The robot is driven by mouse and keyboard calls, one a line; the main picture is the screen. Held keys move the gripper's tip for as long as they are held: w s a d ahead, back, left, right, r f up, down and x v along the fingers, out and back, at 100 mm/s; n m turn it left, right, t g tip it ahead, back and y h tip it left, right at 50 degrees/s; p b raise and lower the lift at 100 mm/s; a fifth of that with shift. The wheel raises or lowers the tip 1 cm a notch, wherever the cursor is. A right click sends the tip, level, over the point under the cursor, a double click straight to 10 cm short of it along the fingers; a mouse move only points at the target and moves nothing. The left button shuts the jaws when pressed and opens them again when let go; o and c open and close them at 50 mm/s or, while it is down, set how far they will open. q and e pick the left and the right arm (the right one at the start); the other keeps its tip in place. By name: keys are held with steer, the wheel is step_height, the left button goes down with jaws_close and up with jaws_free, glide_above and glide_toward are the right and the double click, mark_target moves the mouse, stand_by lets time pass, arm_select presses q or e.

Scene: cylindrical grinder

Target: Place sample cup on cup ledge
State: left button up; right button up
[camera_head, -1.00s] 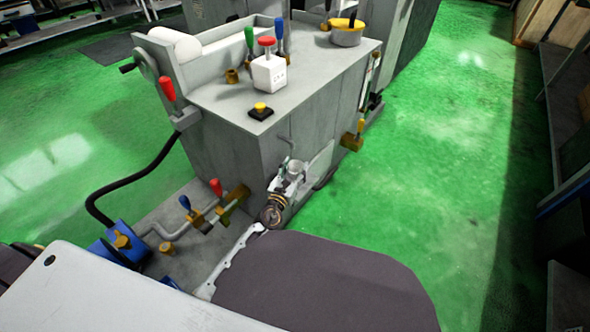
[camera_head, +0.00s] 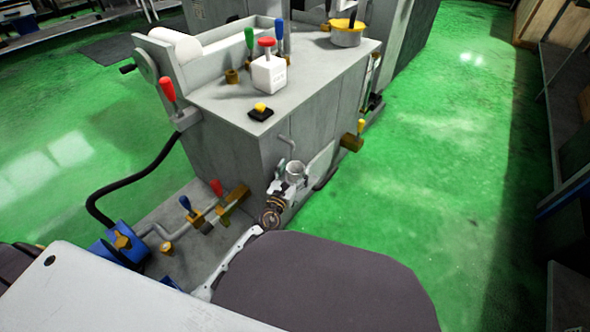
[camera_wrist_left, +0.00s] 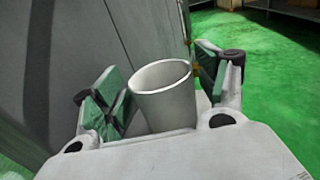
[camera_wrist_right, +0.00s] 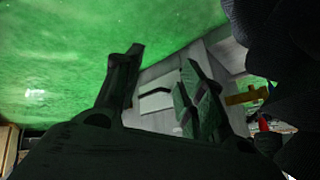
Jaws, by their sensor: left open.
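The sample cup (camera_wrist_left: 165,100) is a plain light grey cup, open at the top. In the left wrist view it stands between the two spread green-padded fingers of my left gripper (camera_wrist_left: 160,88), with a visible gap to the right finger. In the head view the cup (camera_head: 295,171) shows at my left gripper (camera_head: 287,178), beside the machine's front face. I cannot make out the cup ledge or what bears the cup; its base is hidden. My right gripper (camera_wrist_right: 160,80) shows in its own wrist view with its fingers apart and nothing between them.
The grey grinder (camera_head: 225,145) stands close by, with a white box with a red knob (camera_head: 268,74) and a yellow-topped pot (camera_head: 346,33) on top. A brass fitting (camera_head: 352,138) juts from its side. Green floor (camera_head: 450,180) is clear at right.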

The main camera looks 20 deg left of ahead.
arm_select(q)
steer(key=s+a+p, duration=0.1)
steer(key=s, duration=1)
steer(key=shift+p, duration=0.4)
arm_select(e)
steer(key=r, duration=0.3)
steer(key=shift+d+g, duration=0.3)
arm_select(q)
steer(key=shift+s+n, duration=0.1)
steer(key=shift+n, duration=0.2)
arm_select(e)
steer(key=shift+a, duration=0.15)
